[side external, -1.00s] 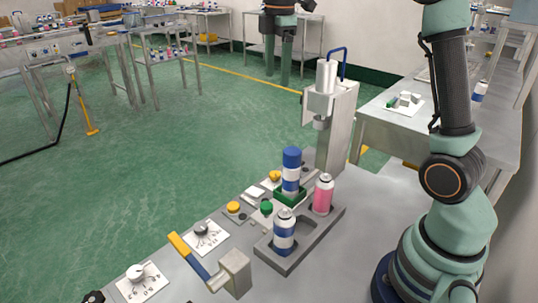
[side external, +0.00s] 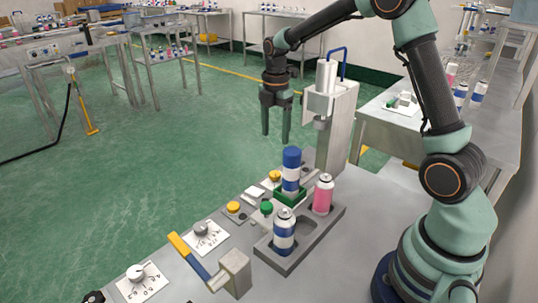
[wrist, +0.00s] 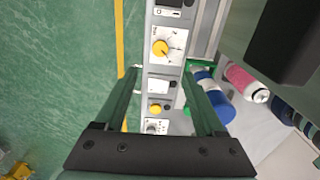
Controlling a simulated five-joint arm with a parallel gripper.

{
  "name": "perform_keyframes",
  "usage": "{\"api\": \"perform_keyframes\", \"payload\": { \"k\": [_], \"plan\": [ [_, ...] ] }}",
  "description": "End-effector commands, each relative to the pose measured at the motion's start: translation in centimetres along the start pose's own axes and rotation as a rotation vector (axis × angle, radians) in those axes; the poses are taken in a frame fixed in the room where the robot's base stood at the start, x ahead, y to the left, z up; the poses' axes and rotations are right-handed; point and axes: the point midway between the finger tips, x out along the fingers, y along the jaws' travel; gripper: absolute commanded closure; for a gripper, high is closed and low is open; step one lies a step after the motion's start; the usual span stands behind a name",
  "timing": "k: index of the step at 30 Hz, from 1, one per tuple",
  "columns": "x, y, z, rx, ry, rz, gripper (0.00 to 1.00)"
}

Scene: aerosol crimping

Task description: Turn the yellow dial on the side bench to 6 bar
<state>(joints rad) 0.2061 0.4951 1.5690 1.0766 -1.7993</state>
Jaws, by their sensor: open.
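The yellow dial (wrist: 160,48) sits on a white scale plate in the wrist view, on a narrow grey panel strip. Its scale marks are too small to read. In the side external view what seems to be the same yellow dial (side external: 275,175) shows at the far end of the row of controls, partly hidden by the blue-and-white can. My gripper (side external: 276,138) hangs open, pointing down, above and apart from the dial. In the wrist view my gripper (wrist: 160,75) has its two green fingers wide apart, one on each side of the strip, with nothing between them.
A blue-capped can (side external: 291,171) in a green holder, a pink can (side external: 323,195) and a blue-and-white can (side external: 284,232) stand close by. The crimping press (side external: 337,120) rises beside them. A yellow button (side external: 233,207), a grey dial (side external: 203,229) and a yellow-handled lever (side external: 180,246) are nearer.

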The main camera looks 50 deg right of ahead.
Motion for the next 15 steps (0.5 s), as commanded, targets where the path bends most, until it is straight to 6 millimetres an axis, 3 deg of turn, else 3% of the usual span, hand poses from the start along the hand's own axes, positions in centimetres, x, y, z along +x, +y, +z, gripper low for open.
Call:
{"api": "perform_keyframes", "payload": {
  "k": [8, 15],
  "plan": [
    [3.7, -0.2, 0.1, -0.024, 0.001, -0.005, 0.29],
    [8.4, -0.2, 0.0, -0.022, 0.001, -0.006, 0.29]
  ]
}}
